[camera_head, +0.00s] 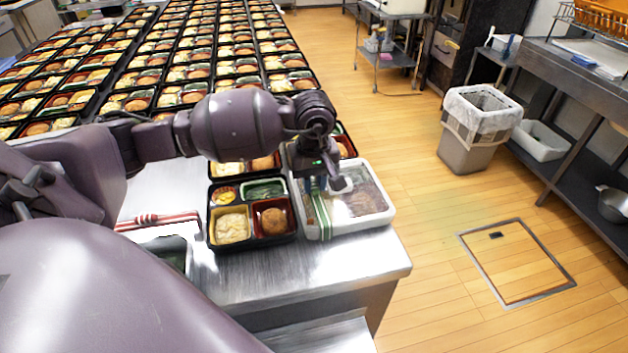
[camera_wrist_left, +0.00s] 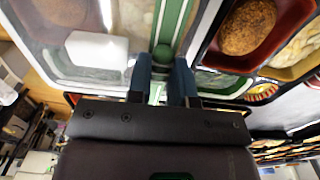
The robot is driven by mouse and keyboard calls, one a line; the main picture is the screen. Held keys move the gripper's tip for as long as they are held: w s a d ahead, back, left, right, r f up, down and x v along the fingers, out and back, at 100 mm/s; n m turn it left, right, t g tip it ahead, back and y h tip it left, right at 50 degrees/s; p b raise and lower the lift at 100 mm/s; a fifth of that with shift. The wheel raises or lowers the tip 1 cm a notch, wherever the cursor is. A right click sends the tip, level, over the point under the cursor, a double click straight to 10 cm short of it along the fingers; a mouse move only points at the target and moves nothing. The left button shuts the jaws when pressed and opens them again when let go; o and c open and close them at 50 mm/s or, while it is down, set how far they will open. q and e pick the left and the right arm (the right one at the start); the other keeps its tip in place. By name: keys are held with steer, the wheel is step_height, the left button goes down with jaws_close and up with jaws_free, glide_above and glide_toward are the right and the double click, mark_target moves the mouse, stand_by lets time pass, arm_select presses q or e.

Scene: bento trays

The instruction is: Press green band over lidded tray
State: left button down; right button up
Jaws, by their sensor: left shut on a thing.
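The lidded tray (camera_head: 378,221) is white with a clear lid and sits near the front right corner of the steel table. The green band (camera_head: 322,213), striped green and white, runs across the tray's left part. My left gripper (camera_head: 322,180) is low over the tray and shut on the band. In the left wrist view the band (camera_wrist_left: 172,22) passes between the fingertips (camera_wrist_left: 162,72), with the clear lid (camera_wrist_left: 60,78) beside it. The band's far end is hidden behind my arm. My right gripper is not in view.
An open black bento tray (camera_head: 250,244) with food stands directly left of the lidded tray. Red-and-white striped bands (camera_head: 158,221) lie further left. Many filled bento trays cover the table behind. The table's front right corner (camera_head: 385,262) is bare. A bin (camera_head: 468,155) stands on the floor.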

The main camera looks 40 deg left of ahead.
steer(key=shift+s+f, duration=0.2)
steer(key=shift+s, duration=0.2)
arm_select(q)
steer(key=c, duration=1.4)
jaws_free()
steer(key=o, duration=0.5)
steer(key=shift+c, duration=0.2)
steer(key=o, duration=0.6)
steer(key=shift+c, duration=0.2)
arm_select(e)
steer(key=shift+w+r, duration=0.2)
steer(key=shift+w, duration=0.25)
arm_select(q)
steer(key=shift+r, duration=0.1)
